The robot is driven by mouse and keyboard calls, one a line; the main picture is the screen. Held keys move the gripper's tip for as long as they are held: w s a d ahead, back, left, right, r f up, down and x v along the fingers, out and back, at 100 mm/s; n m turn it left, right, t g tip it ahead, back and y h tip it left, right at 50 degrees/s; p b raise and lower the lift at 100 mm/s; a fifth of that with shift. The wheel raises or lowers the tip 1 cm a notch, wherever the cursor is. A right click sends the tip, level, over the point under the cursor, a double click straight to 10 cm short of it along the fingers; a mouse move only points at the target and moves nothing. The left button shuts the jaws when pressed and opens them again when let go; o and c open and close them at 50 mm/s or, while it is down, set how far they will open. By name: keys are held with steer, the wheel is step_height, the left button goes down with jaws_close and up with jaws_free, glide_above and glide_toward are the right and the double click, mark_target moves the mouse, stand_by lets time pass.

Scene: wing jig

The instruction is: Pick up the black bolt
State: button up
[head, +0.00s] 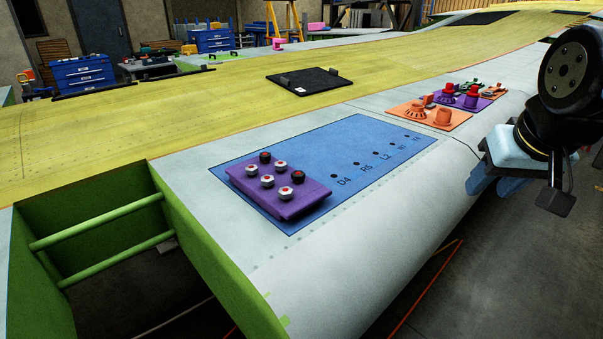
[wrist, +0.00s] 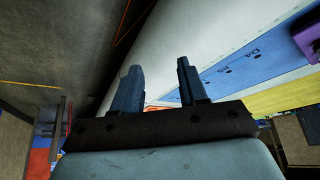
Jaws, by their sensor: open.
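Two black bolts with red tops stand upright on a purple block (head: 295,209) in the head view. One black bolt (head: 265,157) is at the block's far edge, the other black bolt (head: 298,177) at its right side. Several silver bolts (head: 285,192) with red tops stand among them. My gripper (head: 487,183) hangs at the right of the head view, beyond the wing's rounded edge and well away from the block. In the wrist view my gripper (wrist: 159,78) shows two blue fingers apart, with nothing between them. No bolt is clear in the wrist view.
The purple block sits on a blue panel (head: 372,133) with a row of labelled holes. An orange tray (head: 430,117) and a purple tray (head: 462,100) lie farther along the wing. A dark plate (head: 309,81) lies behind. An open green bay (head: 100,240) is at the left.

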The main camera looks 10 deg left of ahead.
steer(key=shift+o, duration=0.9)
steer(key=shift+a, duration=0.1)
steer(key=shift+o, duration=0.5)
steer(key=w+a+r+n+g+y, duration=0.1)
steer(key=w+a+r+g, duration=0.1)
steer(key=w+a+r, duration=0.2)
steer(key=w+a, duration=0.2)
steer(key=a, duration=0.2)
steer(key=shift+w+a+r+n, duration=0.15)
steer(key=shift+a+r+n, duration=0.05)
steer(key=shift+r+n, duration=0.15)
step_height(320, 180, up, 2)
steer(key=n+g+h, duration=0.1)
steer(key=n+g, duration=0.2)
steer(key=g, duration=0.1)
glide_above(298, 173)
steer(key=f, duration=0.7)
steer(key=shift+d+f, duration=0.25)
steer(key=shift+a+f, duration=0.15)
steer(key=shift+f, duration=1.2)
steer(key=shift+a+f, duration=0.1)
steer(key=shift+f, duration=1.2)
steer(key=shift+c, duration=0.3)
jaws_close()
